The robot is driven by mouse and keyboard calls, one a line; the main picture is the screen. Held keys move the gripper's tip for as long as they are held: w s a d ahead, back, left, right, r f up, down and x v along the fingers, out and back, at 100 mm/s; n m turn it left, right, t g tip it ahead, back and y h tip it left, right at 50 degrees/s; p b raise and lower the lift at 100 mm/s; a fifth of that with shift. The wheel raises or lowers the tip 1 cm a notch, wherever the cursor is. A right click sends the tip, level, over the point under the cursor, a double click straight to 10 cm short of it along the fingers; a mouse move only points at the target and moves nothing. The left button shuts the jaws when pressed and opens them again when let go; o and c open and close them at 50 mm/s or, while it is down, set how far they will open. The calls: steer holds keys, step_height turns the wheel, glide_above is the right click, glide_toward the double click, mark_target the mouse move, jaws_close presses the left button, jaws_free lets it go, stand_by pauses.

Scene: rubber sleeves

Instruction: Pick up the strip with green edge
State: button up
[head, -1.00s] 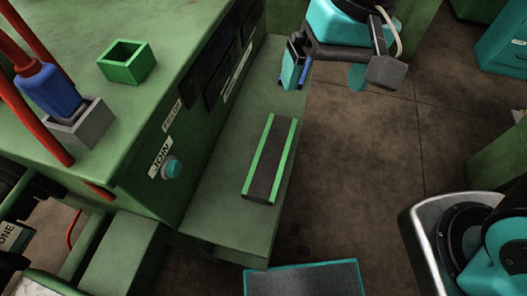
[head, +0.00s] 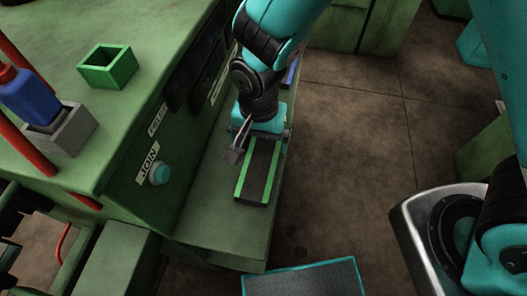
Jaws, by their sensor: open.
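The strip with green edge (head: 258,177) is a dark flat strip with a green border along each long side. It lies on the green ledge (head: 205,208) in front of the machine. My gripper (head: 262,137) is over the far end of the strip, pointing down, and my arm hides that end. The jaws are open, but the fingertips are mostly hidden behind the gripper body. I cannot tell whether they touch the strip.
The machine's front panel with a JOIN button (head: 159,173) rises left of the ledge. A green open box (head: 108,66) and a blue part in a grey holder (head: 68,130) stand on its top. A blue-edged item (head: 291,72) lies behind my arm. A dark teal-edged plate (head: 303,280) is at the bottom.

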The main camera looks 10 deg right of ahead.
mark_target(263, 158)
steer(key=shift+d+f+p, duration=0.15)
steer(key=shift+f+p, duration=0.25)
steer(key=shift+f, duration=1)
steer(key=shift+d+f+p, duration=0.15)
steer(key=shift+f+p, duration=0.25)
steer(key=shift+f, duration=0.95)
steer(key=shift+s, duration=0.1)
steer(key=c, duration=1)
